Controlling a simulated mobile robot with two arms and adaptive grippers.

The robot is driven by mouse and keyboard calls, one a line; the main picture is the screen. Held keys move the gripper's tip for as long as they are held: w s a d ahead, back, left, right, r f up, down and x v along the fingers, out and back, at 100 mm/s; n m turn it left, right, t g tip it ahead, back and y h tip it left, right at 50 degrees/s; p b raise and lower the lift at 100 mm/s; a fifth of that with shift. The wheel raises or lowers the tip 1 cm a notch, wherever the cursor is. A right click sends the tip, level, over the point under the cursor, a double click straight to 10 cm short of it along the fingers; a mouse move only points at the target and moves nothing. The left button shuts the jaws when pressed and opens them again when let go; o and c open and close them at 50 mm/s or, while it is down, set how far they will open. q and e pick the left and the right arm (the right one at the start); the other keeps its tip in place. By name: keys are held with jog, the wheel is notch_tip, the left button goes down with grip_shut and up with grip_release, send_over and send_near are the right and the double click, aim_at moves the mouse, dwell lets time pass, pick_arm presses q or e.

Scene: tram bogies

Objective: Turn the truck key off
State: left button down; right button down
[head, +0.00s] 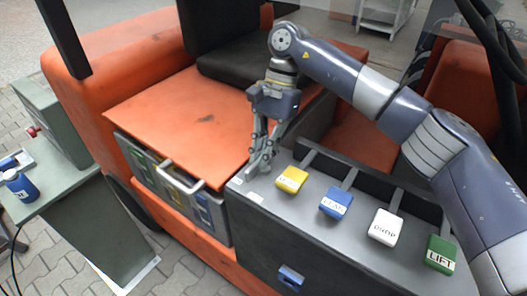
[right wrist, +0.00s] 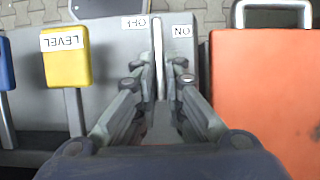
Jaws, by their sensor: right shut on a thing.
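My right gripper (head: 262,168) reaches down to the left end of the dark grey control console (head: 258,215). In the right wrist view, its fingers (right wrist: 159,75) are closed together around a thin pale upright piece, which looks like the truck key (right wrist: 158,45). The key stands between two white labels, an upside-down "ON" label (right wrist: 182,31) on the right and another, which seems to read "OFF" (right wrist: 135,22), on the left. In the head view the fingers hide the key. Its exact turn angle is hard to tell. My left gripper is not in view.
Along the console stand a yellow lever (head: 291,180), a blue lever (head: 335,203), a white lever (head: 385,227) and a green "LIFT" lever (head: 441,254). The orange truck cover (head: 185,115) lies left of my gripper. A green-grey bench (head: 60,190) with a blue can (head: 21,187) stands at far left.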

jog(key=c, duration=1.7)
grip_release()
jog(key=v, duration=1.2)
jog(key=shift+r, duration=0.1)
